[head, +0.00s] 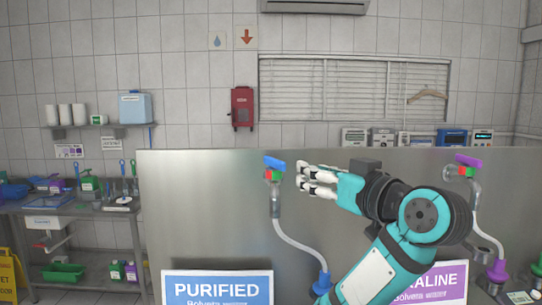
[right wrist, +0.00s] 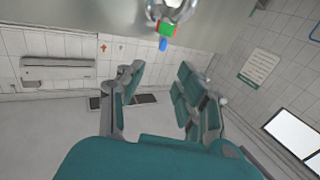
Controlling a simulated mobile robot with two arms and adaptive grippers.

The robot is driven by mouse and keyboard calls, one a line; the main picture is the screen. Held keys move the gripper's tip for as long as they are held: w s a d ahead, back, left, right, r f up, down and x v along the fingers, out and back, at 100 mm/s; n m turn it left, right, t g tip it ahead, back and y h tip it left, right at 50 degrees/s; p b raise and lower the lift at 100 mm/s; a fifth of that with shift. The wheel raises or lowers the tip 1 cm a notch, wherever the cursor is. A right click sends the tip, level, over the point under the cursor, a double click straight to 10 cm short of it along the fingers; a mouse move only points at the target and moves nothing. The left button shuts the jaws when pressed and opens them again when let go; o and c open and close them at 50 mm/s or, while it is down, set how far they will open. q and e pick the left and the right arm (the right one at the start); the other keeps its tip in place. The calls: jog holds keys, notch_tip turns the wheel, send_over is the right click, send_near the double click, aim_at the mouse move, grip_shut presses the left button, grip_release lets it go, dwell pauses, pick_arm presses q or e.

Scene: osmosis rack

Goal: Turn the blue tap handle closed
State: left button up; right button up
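The blue tap handle (head: 274,162) sits on top of a metal tap (head: 274,186) on the left part of the steel panel. It looks slightly tilted, its right end lower. A red and green block (head: 271,174) is just under it. My right gripper (head: 303,179) is just right of the handle, apart from it in the picture, fingers pointing left. In the right wrist view its fingers (right wrist: 160,75) are spread with nothing between them. The blue handle (right wrist: 163,45) shows there beyond the fingertips, at upper middle. My left gripper is not in view.
The steel panel (head: 200,210) stands behind the tap. A hose (head: 300,245) runs down from the tap, above a PURIFIED sign (head: 218,288). A second tap with a purple handle (head: 468,159) is on the right, beyond my arm. Space left of the blue handle is clear.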

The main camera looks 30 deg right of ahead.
pick_arm(q)
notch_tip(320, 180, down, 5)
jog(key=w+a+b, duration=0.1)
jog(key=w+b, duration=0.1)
jog(key=b, duration=0.2)
pick_arm(e)
jog(key=w, duration=0.3)
jog(key=p, duration=0.3)
send_near(265, 155)
jog(key=w+p, duration=0.3)
jog(key=w, duration=0.4)
jog(key=shift+d+r+p, duration=0.1)
jog(key=shift+d+p, duration=0.05)
jog(key=shift+p, duration=0.2)
jog(key=shift+w, duration=0.5)
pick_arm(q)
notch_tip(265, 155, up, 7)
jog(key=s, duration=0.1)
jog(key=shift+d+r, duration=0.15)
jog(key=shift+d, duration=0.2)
pick_arm(e)
jog(key=shift+d, duration=0.1)
grip_shut()
